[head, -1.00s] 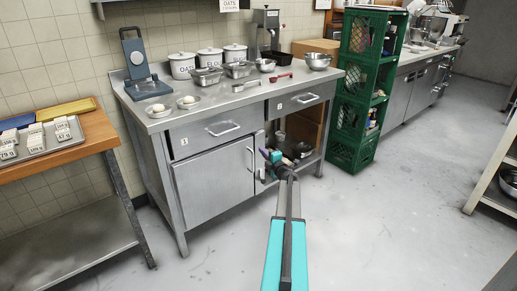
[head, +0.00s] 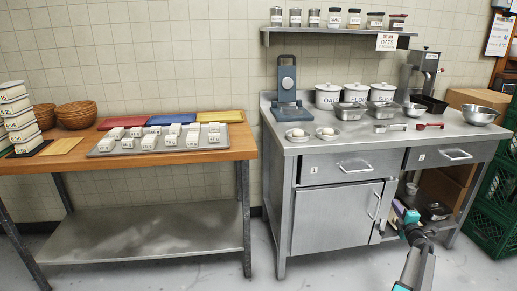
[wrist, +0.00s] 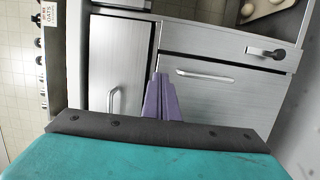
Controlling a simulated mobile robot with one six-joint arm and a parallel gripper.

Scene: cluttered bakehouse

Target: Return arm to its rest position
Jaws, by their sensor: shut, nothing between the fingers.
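My gripper (wrist: 161,78) shows as two purple fingers closed together in the wrist view, with nothing between them. In the head view my gripper (head: 399,209) is at the lower right, in front of the steel counter (head: 345,151), near the open lower bay under drawer 2. My arm reaches up to it from the bottom edge. The wrist view is turned and shows the counter's drawer and door fronts beyond the fingers. No contact with the counter can be made out.
A wooden-topped table (head: 243,145) with a tray of labelled blocks stands left. Bowls, lidded pots and a blue-grey scale (head: 288,95) are on the counter. A wall shelf (head: 345,32) holds jars. Green crates (head: 493,200) stand right. Grey floor shows below.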

